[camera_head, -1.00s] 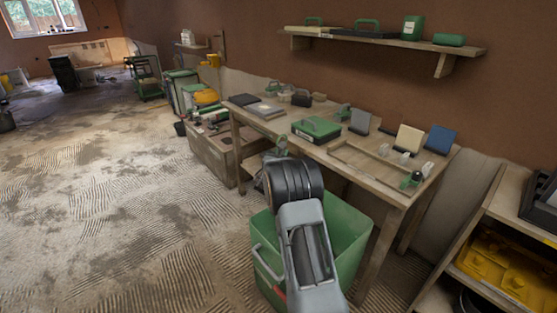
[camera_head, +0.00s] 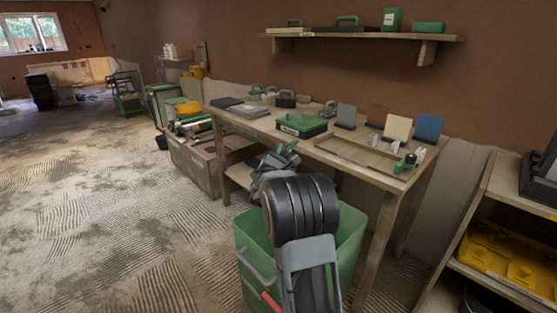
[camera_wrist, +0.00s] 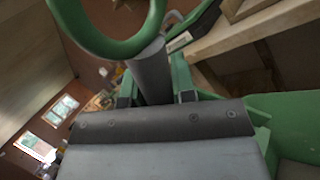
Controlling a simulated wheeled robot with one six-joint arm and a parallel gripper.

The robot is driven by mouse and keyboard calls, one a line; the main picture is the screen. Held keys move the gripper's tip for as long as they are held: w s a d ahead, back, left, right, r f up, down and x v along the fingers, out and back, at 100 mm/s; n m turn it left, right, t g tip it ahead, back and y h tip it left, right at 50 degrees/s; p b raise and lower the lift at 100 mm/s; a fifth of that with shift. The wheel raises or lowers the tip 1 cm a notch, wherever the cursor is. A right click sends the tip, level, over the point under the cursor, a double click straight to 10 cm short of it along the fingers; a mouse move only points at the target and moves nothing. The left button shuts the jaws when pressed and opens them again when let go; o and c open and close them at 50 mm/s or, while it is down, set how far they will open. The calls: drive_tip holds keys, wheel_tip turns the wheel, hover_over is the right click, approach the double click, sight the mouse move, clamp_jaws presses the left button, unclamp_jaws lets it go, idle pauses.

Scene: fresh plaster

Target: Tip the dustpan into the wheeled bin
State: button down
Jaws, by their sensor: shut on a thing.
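The open green bin (camera_head: 255,285) stands on the floor beside the workbench, with a grey bar handle on its left side. Its wheels are out of sight. It also shows at the right of the wrist view (camera_wrist: 285,130). My gripper (camera_head: 281,158) is beyond the bin's rim, partly hidden by my arm. In the wrist view my gripper (camera_wrist: 156,90) is shut on the grey handle of the dustpan (camera_wrist: 152,72). A green loop stands at the handle's far end. I cannot make out the pan or its contents.
The workbench (camera_head: 345,160) holds a green tray (camera_head: 302,125), tiles on stands and small tools. A wall shelf (camera_head: 365,37) is above it. Low shelving with yellow cases (camera_head: 505,265) stands at the right. The floor on the left is clear.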

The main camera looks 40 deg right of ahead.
sight(288, 148)
drive_tip(key=shift+s+d+f+m+g+h+b, duration=0.2)
drive_tip(key=shift+s+m+g+h+b, duration=0.2)
drive_tip(key=shift+s+m+b, duration=0.8)
drive_tip(key=shift+s+d+f+m+g+h+b, duration=0.1)
drive_tip(key=shift+s+f+m+g+h+b, duration=0.35)
drive_tip(key=shift+b, duration=1.3)
drive_tip(key=shift+s+d+m+g+h+b, duration=0.15)
drive_tip(key=shift+s+m+h+b, duration=0.4)
drive_tip(key=shift+s+m+b, duration=0.75)
drive_tip(key=shift+w+n, duration=0.25)
wheel_tip(288, 148, up, 5)
drive_tip(key=n+y+p, duration=0.2)
drive_tip(key=n+p, duration=0.2)
drive_tip(key=p, duration=0.2)
drive_tip(key=n+t+y+p, duration=0.1)
drive_tip(key=n+y+p, duration=0.2)
drive_tip(key=n+p, duration=0.2)
drive_tip(key=n+y+p, duration=0.2)
drive_tip(key=n+p, duration=0.2)
drive_tip(key=p, duration=0.4)
drive_tip(key=shift+r, duration=0.15)
drive_tip(key=shift+n+y, duration=0.3)
drive_tip(key=shift+p, duration=0.3)
